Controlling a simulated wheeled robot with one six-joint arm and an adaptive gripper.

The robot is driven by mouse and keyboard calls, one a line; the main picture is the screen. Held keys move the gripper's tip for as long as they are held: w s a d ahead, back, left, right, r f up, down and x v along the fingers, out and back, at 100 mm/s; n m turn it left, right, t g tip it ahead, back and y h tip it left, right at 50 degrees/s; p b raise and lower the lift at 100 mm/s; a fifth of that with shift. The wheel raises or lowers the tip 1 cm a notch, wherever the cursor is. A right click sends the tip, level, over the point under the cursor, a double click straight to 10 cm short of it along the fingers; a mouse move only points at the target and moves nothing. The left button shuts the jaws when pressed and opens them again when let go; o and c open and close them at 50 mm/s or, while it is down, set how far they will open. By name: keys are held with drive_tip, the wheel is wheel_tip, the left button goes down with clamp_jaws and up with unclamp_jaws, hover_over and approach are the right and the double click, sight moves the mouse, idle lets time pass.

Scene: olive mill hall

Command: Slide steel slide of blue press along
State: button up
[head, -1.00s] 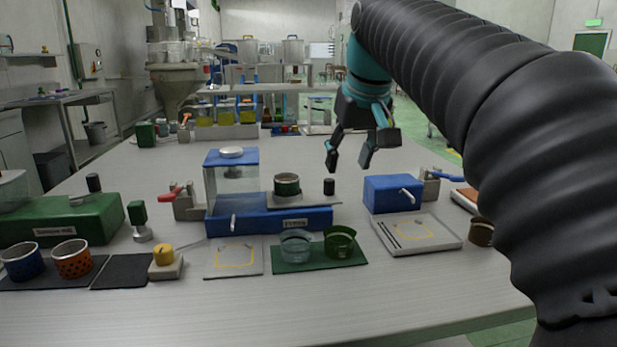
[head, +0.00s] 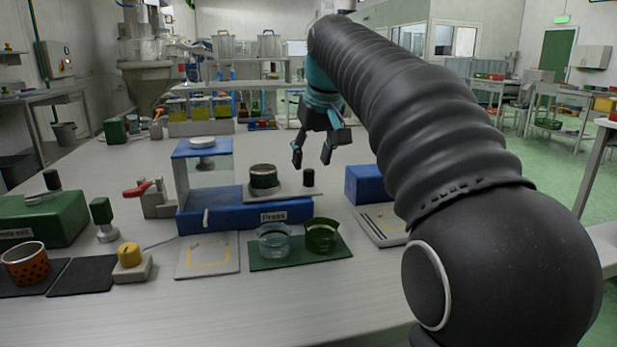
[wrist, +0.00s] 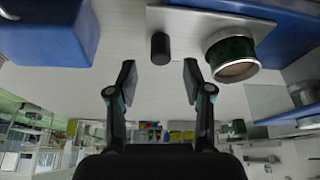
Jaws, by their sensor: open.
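The blue press (head: 245,216) stands on the table with a clear box at its left end. Its steel slide (head: 290,192) is a flat plate at the right, carrying a dark green pot (head: 263,177) and an upright black knob (head: 308,178) near its right end. My gripper (head: 311,161) is open and empty, its fingers above and around the knob's line in the head view. In the wrist view, the knob (wrist: 160,48) shows between and beyond the open fingertips (wrist: 160,72), apart from them. The slide (wrist: 190,22) and pot (wrist: 231,54) show there too.
A blue box (head: 366,184) stands right of the press, partly behind my arm; it is top left in the wrist view (wrist: 48,32). A glass cup (head: 273,241) and green cup (head: 321,236) stand in front. A red-handled clamp (head: 150,196) sits left.

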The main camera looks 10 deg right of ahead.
sight(309, 170)
drive_tip(key=shift+b+x, duration=0.3)
drive_tip(key=shift+x, duration=1.95)
clamp_jaws()
